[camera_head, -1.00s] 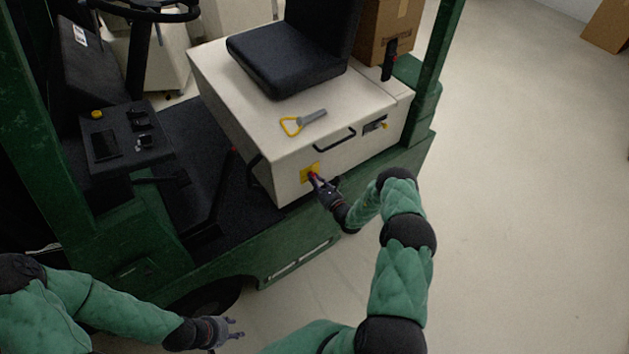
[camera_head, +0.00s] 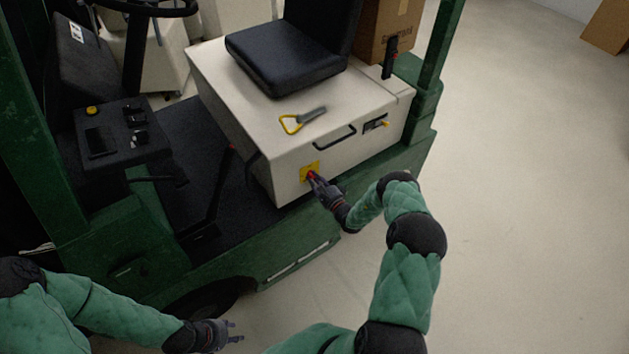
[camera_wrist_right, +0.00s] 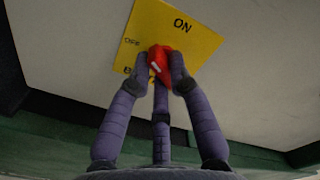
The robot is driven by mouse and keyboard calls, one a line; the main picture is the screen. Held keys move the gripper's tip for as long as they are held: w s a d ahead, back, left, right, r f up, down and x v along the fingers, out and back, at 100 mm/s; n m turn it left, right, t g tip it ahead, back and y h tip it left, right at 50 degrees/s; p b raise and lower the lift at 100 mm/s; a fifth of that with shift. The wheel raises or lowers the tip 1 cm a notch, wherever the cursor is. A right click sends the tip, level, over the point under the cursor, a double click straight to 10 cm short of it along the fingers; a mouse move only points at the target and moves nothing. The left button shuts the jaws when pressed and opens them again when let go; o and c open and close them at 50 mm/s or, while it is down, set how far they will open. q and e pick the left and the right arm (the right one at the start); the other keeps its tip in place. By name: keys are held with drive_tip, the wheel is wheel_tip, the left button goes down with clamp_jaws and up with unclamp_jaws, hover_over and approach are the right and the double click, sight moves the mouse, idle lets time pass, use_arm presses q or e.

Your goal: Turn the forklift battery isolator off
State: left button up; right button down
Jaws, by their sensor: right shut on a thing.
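The battery isolator is a red knob (camera_wrist_right: 160,64) on a yellow plate (camera_wrist_right: 195,45), on the side of the forklift's cream battery box (camera_head: 240,105). The plate reads ON at its top and OFF at its left in the right wrist view. A white mark on the knob sits at its left, lower side; its exact direction is hard to tell. My right gripper (camera_head: 314,180) is shut on the knob, its fingers around it; they also show in the right wrist view (camera_wrist_right: 162,75). My left gripper (camera_head: 232,331) hangs low beside the forklift, its fingers apart and empty.
A grey tool with a yellow handle (camera_head: 303,120) lies on the box lid near the black seat (camera_head: 290,60). A black grab handle (camera_head: 335,138) is above and right of the plate.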

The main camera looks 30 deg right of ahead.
drive_tip(key=n+b, duration=0.1)
drive_tip(key=n, duration=0.4)
drive_tip(key=shift+f+n, duration=0.1)
drive_tip(key=shift+n, duration=0.3)
idle(0.4)
drive_tip(key=c, duration=1.1)
unclamp_jaws()
drive_tip(key=shift+c, duration=0.2)
drive_tip(key=shift+s+d, duration=0.1)
drive_tip(key=s, duration=1.1)
drive_tip(key=shift+s+d, duration=0.4)
drive_tip(key=shift+d, duration=0.05)
drive_tip(key=shift+n, duration=0.3)
